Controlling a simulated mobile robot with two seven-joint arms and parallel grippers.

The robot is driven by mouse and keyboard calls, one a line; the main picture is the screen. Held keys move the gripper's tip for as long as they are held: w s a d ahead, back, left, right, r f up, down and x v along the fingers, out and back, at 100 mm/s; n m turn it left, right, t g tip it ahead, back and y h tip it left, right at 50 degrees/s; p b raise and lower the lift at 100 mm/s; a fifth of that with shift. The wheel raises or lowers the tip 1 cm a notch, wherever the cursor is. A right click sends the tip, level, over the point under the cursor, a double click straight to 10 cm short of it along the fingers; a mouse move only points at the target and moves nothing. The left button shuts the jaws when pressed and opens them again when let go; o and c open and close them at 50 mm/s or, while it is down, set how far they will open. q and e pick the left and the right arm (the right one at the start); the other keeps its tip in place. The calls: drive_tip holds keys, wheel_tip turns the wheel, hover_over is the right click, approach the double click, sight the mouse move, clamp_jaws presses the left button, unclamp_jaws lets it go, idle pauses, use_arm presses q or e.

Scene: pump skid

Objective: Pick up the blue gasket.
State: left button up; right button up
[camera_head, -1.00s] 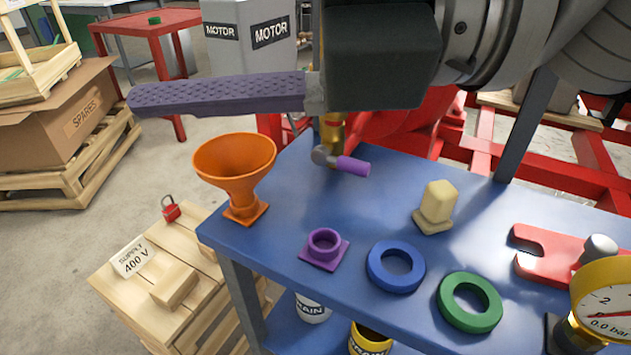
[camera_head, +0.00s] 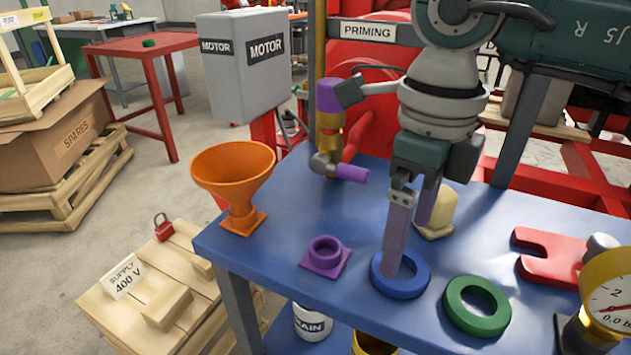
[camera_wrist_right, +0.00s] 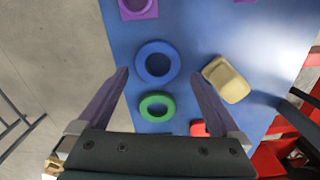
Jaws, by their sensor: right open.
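The blue gasket (camera_head: 412,284), a thick flat ring, lies on the blue tabletop (camera_head: 290,200) between a purple flanged ring (camera_head: 325,256) and a green ring (camera_head: 477,306). My right gripper (camera_head: 408,250) is open and points down over the gasket. In the head view one finger overlaps the ring's hole; I cannot tell how high it is. In the right wrist view the blue gasket (camera_wrist_right: 158,62) lies ahead, roughly midway between the spread fingertips (camera_wrist_right: 162,75), with the green ring (camera_wrist_right: 157,106) nearer. Nothing is held. My left gripper does not show.
A cream block (camera_head: 438,215) stands just behind the right gripper. An orange funnel (camera_head: 236,180) stands at the table's left corner. A red slotted part (camera_head: 548,258) and a gauge (camera_head: 612,295) are at the right. A purple-handled valve (camera_head: 345,172) is behind.

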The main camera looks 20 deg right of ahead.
sight(404, 255)
wheel_tip(404, 255, down, 4)
drive_tip(key=shift+s+a+f, duration=0.1)
drive_tip(key=shift+f, duration=0.05)
drive_tip(key=c, duration=1.1)
drive_tip(key=shift+r, duration=0.2)
